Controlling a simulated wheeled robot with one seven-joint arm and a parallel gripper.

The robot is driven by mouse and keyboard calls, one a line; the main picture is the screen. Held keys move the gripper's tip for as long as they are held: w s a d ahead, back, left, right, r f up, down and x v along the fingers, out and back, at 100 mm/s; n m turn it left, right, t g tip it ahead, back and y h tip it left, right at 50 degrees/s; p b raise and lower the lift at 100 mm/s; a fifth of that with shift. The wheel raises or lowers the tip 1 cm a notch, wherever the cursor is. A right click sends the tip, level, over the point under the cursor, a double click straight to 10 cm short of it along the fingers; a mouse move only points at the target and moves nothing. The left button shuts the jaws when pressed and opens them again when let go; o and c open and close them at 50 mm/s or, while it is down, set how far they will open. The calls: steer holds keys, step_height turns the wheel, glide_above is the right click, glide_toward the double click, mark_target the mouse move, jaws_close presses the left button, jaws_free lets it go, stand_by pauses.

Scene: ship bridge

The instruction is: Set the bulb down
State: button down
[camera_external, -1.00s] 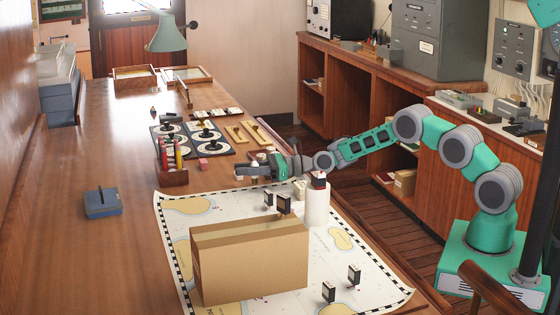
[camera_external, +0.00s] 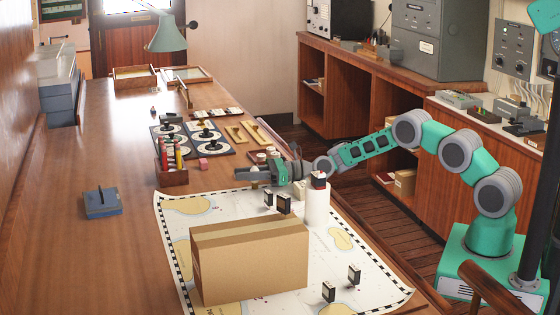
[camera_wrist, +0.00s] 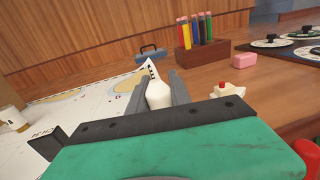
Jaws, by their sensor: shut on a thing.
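My gripper (camera_external: 252,175) is over the table beside the far edge of the chart in the external view. In the wrist view its two grey fingers (camera_wrist: 160,88) are closed on a white bulb (camera_wrist: 159,96), one finger on each side. The bulb's rounded white part shows between the fingers; its lower end is hidden behind the gripper body. In the external view a small tan part of the bulb (camera_external: 254,184) shows just below the fingers, close to the tabletop. I cannot tell whether it touches the surface.
A cardboard box (camera_external: 250,262) and a white cylinder (camera_external: 317,205) stand on the chart (camera_external: 180,225). A wooden holder with coloured pencils (camera_external: 172,174) is just left of my gripper. A pink block (camera_external: 203,163) lies behind it. The table left of the chart is mostly clear.

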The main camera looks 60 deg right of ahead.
steer(key=c, duration=1.1)
jaws_free()
steer(key=shift+f, duration=0.1)
